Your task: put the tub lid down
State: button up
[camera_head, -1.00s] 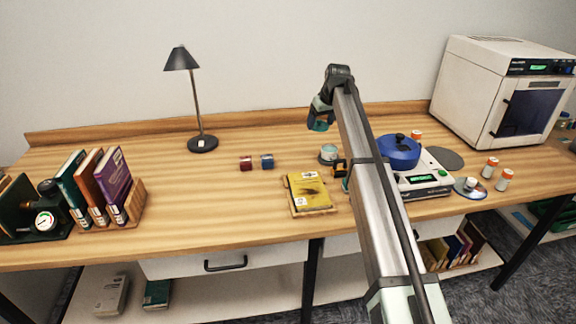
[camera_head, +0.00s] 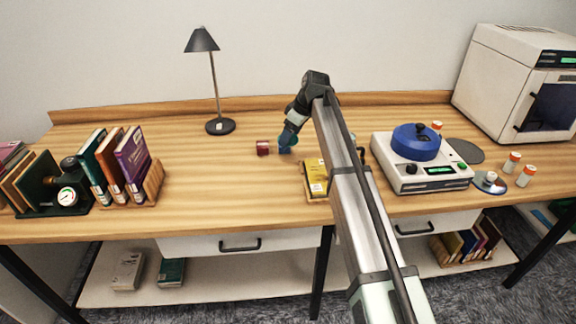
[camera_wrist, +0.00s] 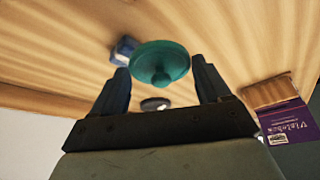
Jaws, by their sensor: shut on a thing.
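The tub lid (camera_wrist: 160,62) is a teal round disc with a small knob. In the wrist view it sits between the fingertips of my gripper (camera_wrist: 160,72), which is shut on it. In the head view my gripper (camera_head: 287,143) is low over the middle of the wooden table (camera_head: 220,180), beside a small red block (camera_head: 263,148). The lid is mostly hidden there behind my fingers. I cannot tell whether it touches the tabletop. The tub cannot be made out now.
A blue block (camera_wrist: 123,48) is close by the lid in the wrist view. A black lamp (camera_head: 220,126) stands behind left, books (camera_head: 133,155) farther left.

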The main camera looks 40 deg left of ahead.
aim_at(287, 164)
jog(key=shift+f, duration=5)
jog(key=shift+f, duration=0.1)
jog(key=o, duration=1)
jog(key=v, duration=1.2)
jog(key=shift+a, duration=0.1)
